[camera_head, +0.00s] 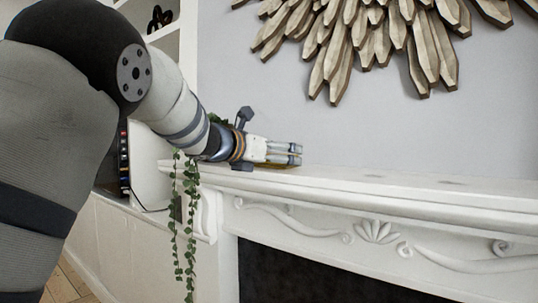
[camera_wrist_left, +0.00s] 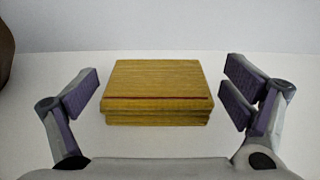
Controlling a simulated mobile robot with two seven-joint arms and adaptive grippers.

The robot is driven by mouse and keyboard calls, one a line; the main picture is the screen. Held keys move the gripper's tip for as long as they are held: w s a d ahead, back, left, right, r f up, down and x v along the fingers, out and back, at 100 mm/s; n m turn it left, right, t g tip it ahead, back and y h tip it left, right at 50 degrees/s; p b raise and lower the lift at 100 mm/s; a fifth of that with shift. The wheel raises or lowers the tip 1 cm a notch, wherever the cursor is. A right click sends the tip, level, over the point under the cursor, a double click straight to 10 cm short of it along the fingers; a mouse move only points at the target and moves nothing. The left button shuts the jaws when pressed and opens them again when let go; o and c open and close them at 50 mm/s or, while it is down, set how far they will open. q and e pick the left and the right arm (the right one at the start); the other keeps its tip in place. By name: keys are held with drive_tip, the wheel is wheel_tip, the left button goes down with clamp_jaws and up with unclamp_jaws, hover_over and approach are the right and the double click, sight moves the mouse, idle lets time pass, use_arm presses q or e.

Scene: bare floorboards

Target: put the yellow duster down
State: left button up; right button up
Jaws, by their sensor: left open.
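The yellow duster (camera_wrist_left: 157,90) is a yellow-brown block with a wood-like grain. In the left wrist view it rests on a white surface, between the two spread fingers of my left gripper (camera_wrist_left: 160,95), with a gap on each side. In the head view my left gripper (camera_head: 298,154) is over the white mantel shelf (camera_head: 390,188), at its left part. Only a thin yellowish edge of the duster (camera_head: 275,166) shows there below the fingers; the rest is hidden by the gripper. My right gripper is not in either view.
A green trailing plant (camera_head: 190,225) hangs at the mantel's left end. A wooden sunburst decoration (camera_head: 370,35) is on the wall above. A dark rounded object (camera_wrist_left: 5,50) stands at the left edge of the wrist view. The mantel to the right is clear.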

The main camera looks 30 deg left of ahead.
use_arm(q)
drive_tip(key=s+r, duration=0.2)
drive_tip(key=s, duration=1)
wheel_tip(320, 180, down, 19)
drive_tip(key=a+m+g+y, duration=0.1)
drive_tip(key=m+g, duration=0.1)
drive_tip(key=g, duration=0.4)
drive_tip(key=s+f+m+g+y, duration=0.1)
drive_tip(key=s+f+m+g, duration=0.25)
drive_tip(key=s+f, duration=0.4)
drive_tip(key=s+f+m+g+y, duration=0.1)
drive_tip(key=s+f+m+g, duration=0.3)
drive_tip(key=f, duration=0.7)
drive_tip(key=s+f+m+g+y, duration=0.1)
drive_tip(key=s+f+m+g, duration=0.25)
drive_tip(key=s+f, duration=0.55)
drive_tip(key=s+d+f+m+g, duration=0.1)
drive_tip(key=s+d+f+m, duration=0.4)
drive_tip(key=s+f+m, duration=0.8)
drive_tip(key=s+d+f+m+h, duration=0.1)
drive_tip(key=s+d+m+h, duration=0.2)
drive_tip(key=s+d+m, duration=0.2)
drive_tip(key=d+m, duration=0.3)
drive_tip(key=d, duration=0.2)
drive_tip(key=shift+s+d+f+m+t, duration=0.2)
drive_tip(key=shift+f+m+t, duration=0.1)
drive_tip(key=shift+m, duration=0.1)
